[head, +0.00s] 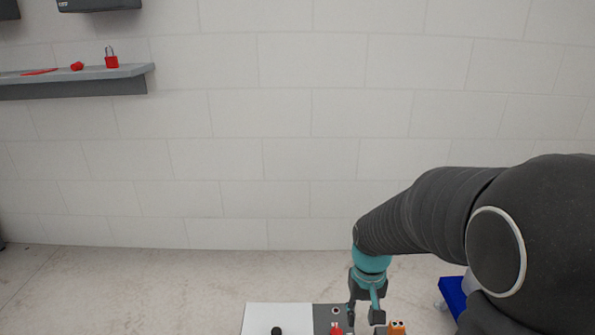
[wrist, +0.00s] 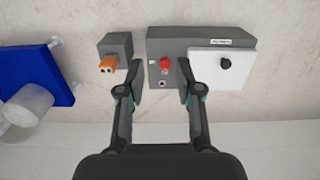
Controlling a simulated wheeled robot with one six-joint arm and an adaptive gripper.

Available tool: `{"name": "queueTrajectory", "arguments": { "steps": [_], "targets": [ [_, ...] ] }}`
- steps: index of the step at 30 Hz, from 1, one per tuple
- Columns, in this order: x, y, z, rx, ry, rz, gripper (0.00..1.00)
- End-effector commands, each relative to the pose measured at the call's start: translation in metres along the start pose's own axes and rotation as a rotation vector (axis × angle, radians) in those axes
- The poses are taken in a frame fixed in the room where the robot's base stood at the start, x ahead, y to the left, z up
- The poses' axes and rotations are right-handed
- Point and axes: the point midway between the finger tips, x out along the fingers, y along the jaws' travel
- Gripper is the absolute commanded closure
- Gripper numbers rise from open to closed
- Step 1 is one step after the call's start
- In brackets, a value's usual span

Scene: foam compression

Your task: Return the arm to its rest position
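My gripper (wrist: 160,85) shows in the wrist view with its two fingers apart and nothing between them. It also shows in the head view (head: 367,312), pointing down at the end of my dark sleeved arm. In the wrist view the fingertips lie in front of a grey box (wrist: 158,45) with a red knob (wrist: 165,65); I cannot tell whether they touch it. A white panel (wrist: 222,62) with a black knob (wrist: 224,62) forms the right part of that box.
A small grey box (wrist: 117,46) with an orange connector (wrist: 108,64) stands left of the panel. A blue platform (wrist: 40,85) on castors with a pale cylinder (wrist: 27,104) is farther left. A wall shelf (head: 75,84) holds a red padlock (head: 111,60). The floor by the wall is clear.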

Motion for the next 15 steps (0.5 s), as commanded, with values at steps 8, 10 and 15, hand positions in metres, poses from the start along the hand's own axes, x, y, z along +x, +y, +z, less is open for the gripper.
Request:
{"name": "queueTrajectory", "arguments": {
  "steps": [8,10,15],
  "targets": [
    [-0.07,0.004,0.057,0.007,0.117,0.0,0.65],
    [-0.084,0.005,0.07,0.009,0.149,0.0,0.65],
    [-0.116,0.006,0.102,0.015,0.238,0.001,0.65]
  ]
}}
